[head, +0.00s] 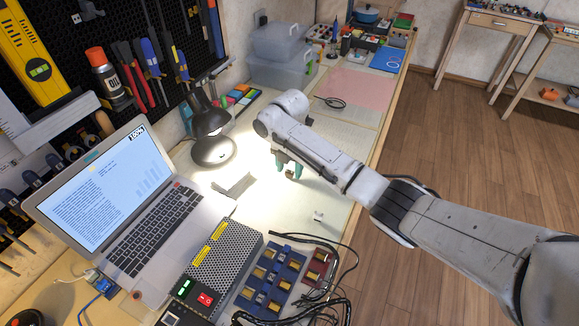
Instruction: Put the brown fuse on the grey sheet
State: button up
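My gripper (289,170) points down over the lit part of the bench, right of the black desk lamp. Its teal fingers are small in the head view, and I cannot tell whether they hold anything. I cannot make out a brown fuse; it may be hidden or too small to see. A pale greyish sheet (347,113) lies flat on the bench behind my arm, in front of the pink sheet (360,88). A small grey flat piece (235,187) lies between the laptop and my gripper. A small white piece (318,216) lies nearer, below my forearm.
The laptop (110,195), black lamp (213,150) and perforated metal box (215,265) stand at left. Blue modules (270,280), a dark red module (318,268) and black cables fill the front. Clear plastic bins (280,65) and a blue sheet (388,60) are at the back.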

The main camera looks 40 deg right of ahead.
aim_at(289, 170)
notch_tip(289, 170, up, 12)
jog(key=shift+r, duration=0.15)
dwell(0.6)
